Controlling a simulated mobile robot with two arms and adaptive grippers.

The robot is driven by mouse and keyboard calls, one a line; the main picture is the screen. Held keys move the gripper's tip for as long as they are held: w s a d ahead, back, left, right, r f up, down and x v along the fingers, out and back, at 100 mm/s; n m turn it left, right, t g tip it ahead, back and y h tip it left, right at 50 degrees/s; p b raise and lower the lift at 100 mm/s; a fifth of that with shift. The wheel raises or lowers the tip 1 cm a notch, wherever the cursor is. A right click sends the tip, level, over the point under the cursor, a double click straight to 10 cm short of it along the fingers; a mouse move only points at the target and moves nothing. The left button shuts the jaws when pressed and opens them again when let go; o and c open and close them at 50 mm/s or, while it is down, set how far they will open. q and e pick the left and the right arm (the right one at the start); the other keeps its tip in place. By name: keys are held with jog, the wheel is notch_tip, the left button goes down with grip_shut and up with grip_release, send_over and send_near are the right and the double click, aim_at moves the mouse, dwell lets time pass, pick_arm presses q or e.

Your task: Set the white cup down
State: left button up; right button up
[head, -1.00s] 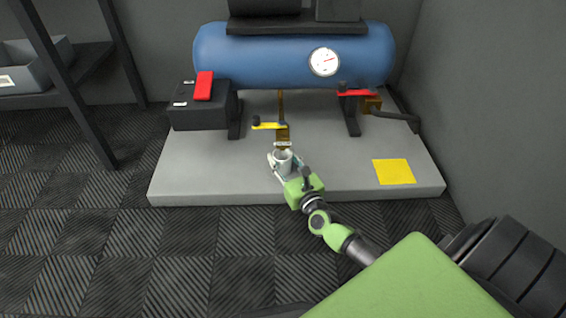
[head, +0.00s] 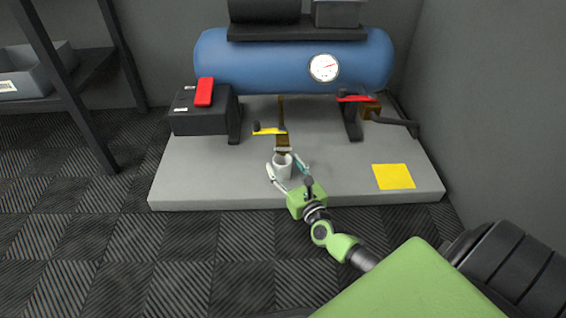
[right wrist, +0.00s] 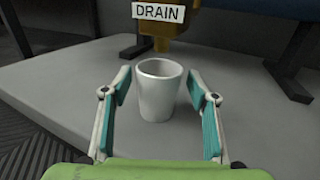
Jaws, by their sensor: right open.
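The white cup (head: 283,165) stands upright on the grey platform, just in front of and below the brass drain fitting (head: 282,140). In the right wrist view the cup (right wrist: 158,92) is between the open fingers, with a gap on both sides. My right gripper (head: 286,169) is open around the cup and not touching it; it also shows in the right wrist view (right wrist: 157,108). The inside bottom of the cup is hidden. My left gripper is not in view.
The grey platform (head: 330,185) carries a blue tank (head: 270,62), a yellow-handled valve (head: 268,130), a red-handled valve (head: 357,99) and a black box (head: 190,122). A yellow square (head: 393,177) lies at the right. The platform's front is mostly clear.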

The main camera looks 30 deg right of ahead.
jog(key=s+a+p, duration=0.1)
jog(key=s+p, duration=0.2)
jog(key=s, duration=0.7)
jog(key=shift+s+a, duration=0.15)
jog(key=shift+a, duration=0.2)
